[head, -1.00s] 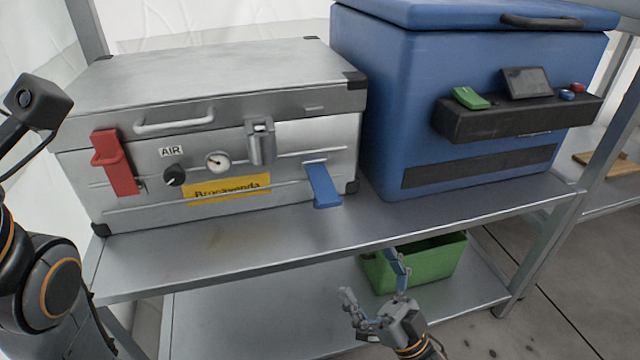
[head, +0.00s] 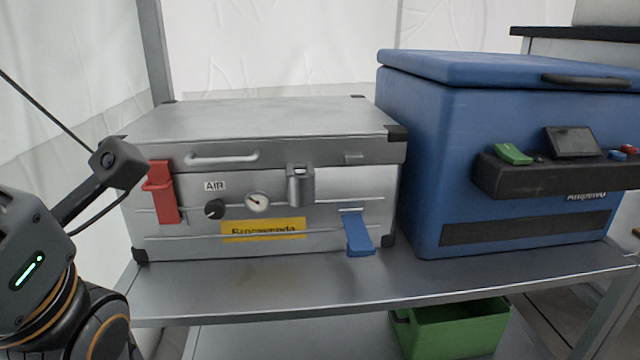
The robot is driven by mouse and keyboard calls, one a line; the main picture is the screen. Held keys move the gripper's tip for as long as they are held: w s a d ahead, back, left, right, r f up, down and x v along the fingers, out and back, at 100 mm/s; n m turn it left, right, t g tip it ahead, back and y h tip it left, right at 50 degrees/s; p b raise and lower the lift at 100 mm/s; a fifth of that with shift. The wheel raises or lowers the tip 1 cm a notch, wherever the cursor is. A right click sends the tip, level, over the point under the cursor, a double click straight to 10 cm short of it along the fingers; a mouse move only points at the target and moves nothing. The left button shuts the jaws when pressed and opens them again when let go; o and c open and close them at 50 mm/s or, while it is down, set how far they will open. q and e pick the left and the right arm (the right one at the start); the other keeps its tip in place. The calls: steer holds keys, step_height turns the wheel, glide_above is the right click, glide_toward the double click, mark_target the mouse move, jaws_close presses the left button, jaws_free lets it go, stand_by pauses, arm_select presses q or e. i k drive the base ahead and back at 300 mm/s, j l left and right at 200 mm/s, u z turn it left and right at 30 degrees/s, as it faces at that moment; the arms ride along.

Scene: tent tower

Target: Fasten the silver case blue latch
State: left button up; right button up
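The silver case (head: 270,120) stands on a metal shelf with its lid down. Its blue latch (head: 358,234) hangs at the lower right of the front face, its lower end tilted out away from the case. The red latch (head: 162,192) at the front left stands upright against the case and reaches up to the lid. My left arm comes in at the left edge; its gripper fingers are not visible. My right gripper is out of the picture. Nothing touches the blue latch.
A blue cooler (head: 430,160) stands close to the right of the case. The metal shelf (head: 260,295) has a clear strip in front of the case. A green bin (head: 455,330) sits on the lower level. The case front has a handle, dial, gauge and grey clasp (head: 300,186).

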mark_target(359, 243)
steer(key=k+l, duration=0.7)
